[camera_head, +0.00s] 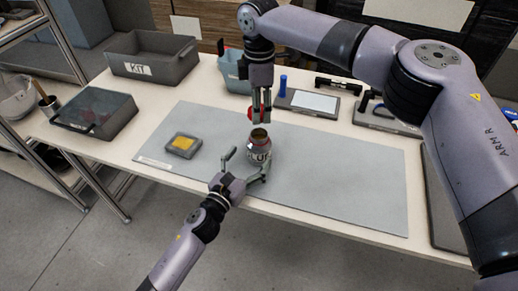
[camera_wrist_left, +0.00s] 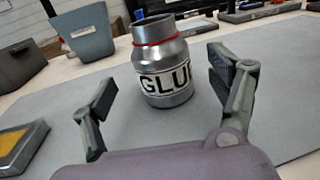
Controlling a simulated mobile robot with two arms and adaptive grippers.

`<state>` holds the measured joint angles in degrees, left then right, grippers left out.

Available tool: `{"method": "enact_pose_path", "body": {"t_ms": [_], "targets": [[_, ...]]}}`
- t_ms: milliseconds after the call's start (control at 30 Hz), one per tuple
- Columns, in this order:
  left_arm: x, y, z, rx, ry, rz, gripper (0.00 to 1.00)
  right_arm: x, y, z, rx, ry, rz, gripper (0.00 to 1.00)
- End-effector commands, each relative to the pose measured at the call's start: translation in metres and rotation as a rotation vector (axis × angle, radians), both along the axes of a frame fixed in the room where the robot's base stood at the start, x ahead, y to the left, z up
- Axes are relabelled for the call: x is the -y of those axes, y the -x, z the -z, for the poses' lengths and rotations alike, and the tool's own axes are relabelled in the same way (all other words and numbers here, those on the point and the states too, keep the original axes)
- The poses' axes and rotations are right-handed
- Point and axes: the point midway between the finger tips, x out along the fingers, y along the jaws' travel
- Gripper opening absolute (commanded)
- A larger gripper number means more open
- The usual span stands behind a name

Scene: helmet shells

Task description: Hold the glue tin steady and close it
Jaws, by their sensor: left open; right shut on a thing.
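The glue tin (camera_head: 260,152) is a grey metal can with a GLUE label, upright on the grey mat. Its mouth looks open from above; in the left wrist view the tin (camera_wrist_left: 166,88) shows a red ring around its neck. My left gripper (camera_head: 247,165) is open, low in front of the tin, with a finger to each side; in the left wrist view its fingers (camera_wrist_left: 163,82) show apart, with a gap to the tin. My right gripper (camera_head: 260,112) points down just above and behind the tin, shut on a small red thing (camera_head: 251,113), probably the lid, mostly hidden by the fingers.
A small grey tray with a yellow pad (camera_head: 183,145) lies left on the mat (camera_head: 340,185). A KIT bin (camera_head: 150,58), a dark bin (camera_head: 92,112) and a blue-grey bin (camera_head: 232,72) stand behind. A blue cylinder (camera_head: 283,86) stands at the back. The mat's right side is clear.

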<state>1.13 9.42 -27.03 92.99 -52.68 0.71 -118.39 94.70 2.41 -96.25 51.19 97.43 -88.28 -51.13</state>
Motion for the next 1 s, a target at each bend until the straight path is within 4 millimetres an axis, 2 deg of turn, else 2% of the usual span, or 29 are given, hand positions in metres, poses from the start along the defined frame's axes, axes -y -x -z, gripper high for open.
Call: {"method": "enact_pose_path", "body": {"t_ms": [100,300,667,1000], "targets": [[0.010,-0.018,-0.001,0.001,0.000,0.001,0.81,0.000,0.000,0.000,0.000,0.000,0.000,0.38],[0.019,-0.036,0.000,0.000,0.000,0.000,0.81,0.000,0.000,0.000,0.000,0.000,0.000,0.38],[0.021,-0.040,0.000,0.000,-0.001,0.000,0.81,0.000,0.000,0.000,0.000,0.000,0.000,0.38],[0.021,-0.039,0.000,0.000,-0.001,0.000,0.61,0.000,0.000,0.000,0.000,0.000,0.000,0.38]]}}
